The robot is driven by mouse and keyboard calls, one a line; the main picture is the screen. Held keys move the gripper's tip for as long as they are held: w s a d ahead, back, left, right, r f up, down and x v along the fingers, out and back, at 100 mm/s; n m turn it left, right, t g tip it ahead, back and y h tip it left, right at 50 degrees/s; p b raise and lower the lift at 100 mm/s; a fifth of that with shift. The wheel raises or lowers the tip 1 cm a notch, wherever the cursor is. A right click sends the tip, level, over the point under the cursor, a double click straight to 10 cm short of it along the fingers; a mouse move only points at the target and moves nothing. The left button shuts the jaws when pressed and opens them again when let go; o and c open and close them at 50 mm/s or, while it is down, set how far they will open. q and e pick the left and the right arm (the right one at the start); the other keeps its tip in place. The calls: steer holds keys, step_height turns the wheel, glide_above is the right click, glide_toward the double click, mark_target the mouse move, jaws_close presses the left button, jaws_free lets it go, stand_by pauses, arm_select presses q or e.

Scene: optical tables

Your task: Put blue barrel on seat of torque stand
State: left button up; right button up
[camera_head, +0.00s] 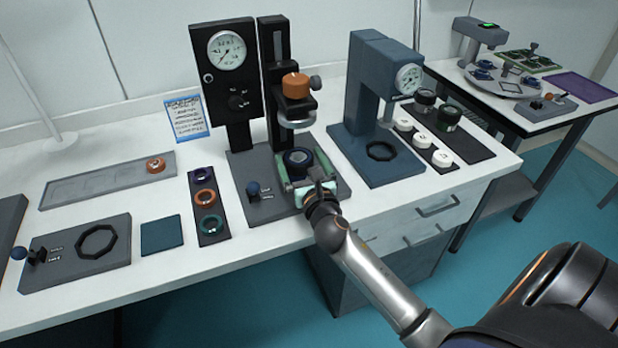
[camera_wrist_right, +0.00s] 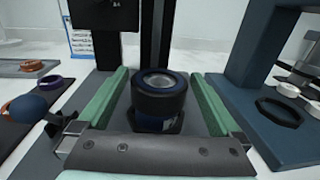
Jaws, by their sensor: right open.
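The blue barrel (camera_head: 298,157) is a short dark ring-shaped cylinder with a pale centre. It stands upright on the dark seat of the middle stand (camera_head: 268,95), which has a dial, a black column and an orange-topped head above. In the right wrist view the blue barrel (camera_wrist_right: 160,93) appears to rest on the dark angular seat (camera_wrist_right: 158,125). My right gripper (camera_head: 304,172) is open around it. In the wrist view its green fingers (camera_wrist_right: 158,92) lie on either side, with visible gaps to the barrel. My left gripper is not in view.
A blue-grey gauge press (camera_head: 365,100) stands close on the right, beside white caps (camera_head: 421,140). A strip with coloured rings (camera_head: 205,198) and a plate with an octagonal ring (camera_head: 97,242) lie left. The orange-topped head (camera_head: 295,87) hangs above the barrel.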

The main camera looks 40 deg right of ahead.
steer(key=v, duration=1)
steer(key=shift+s+a+b, duration=0.1)
steer(key=shift+s+b, duration=0.2)
stand_by(0.7)
